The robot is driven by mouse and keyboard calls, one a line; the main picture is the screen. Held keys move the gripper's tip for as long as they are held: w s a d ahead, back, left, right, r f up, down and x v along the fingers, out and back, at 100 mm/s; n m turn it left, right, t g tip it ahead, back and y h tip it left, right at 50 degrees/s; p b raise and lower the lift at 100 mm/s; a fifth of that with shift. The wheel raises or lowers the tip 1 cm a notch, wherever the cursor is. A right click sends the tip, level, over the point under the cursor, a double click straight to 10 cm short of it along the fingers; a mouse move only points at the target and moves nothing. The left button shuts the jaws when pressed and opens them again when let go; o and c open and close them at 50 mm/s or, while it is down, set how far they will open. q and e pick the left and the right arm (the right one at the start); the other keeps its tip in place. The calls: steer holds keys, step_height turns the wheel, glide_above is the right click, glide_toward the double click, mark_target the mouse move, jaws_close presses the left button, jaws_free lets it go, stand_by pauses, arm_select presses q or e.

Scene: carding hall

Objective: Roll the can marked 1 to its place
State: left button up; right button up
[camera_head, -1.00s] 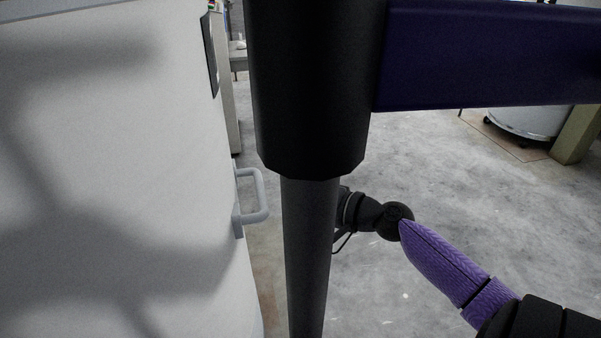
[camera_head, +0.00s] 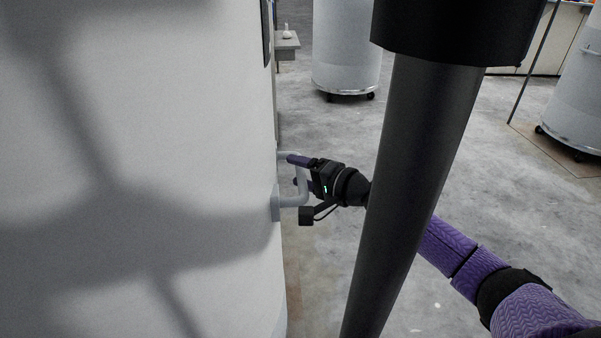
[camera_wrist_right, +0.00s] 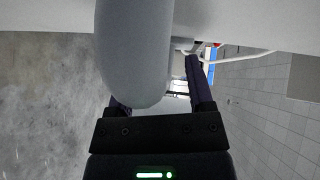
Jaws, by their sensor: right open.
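A large pale can (camera_head: 150,150) fills the left of the head view, close to me. No number shows on the part of it in view. Its grey loop handle (camera_head: 290,202) sticks out from its right side. My right gripper (camera_head: 295,171) is at this handle, with its jaws open and its fingers pointing toward the can. In the right wrist view the handle (camera_wrist_right: 135,50) looms large between the open fingers (camera_wrist_right: 160,85); I cannot tell whether they touch it. My left gripper is not in view.
Another pale can on casters (camera_head: 346,50) stands at the back, and one more (camera_head: 577,100) at the far right. A small table (camera_head: 287,42) is behind the near can. My dark column crosses the view. The concrete floor (camera_head: 480,180) between is clear.

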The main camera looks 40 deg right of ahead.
jaws_close()
stand_by(0.3)
stand_by(0.4)
stand_by(0.6)
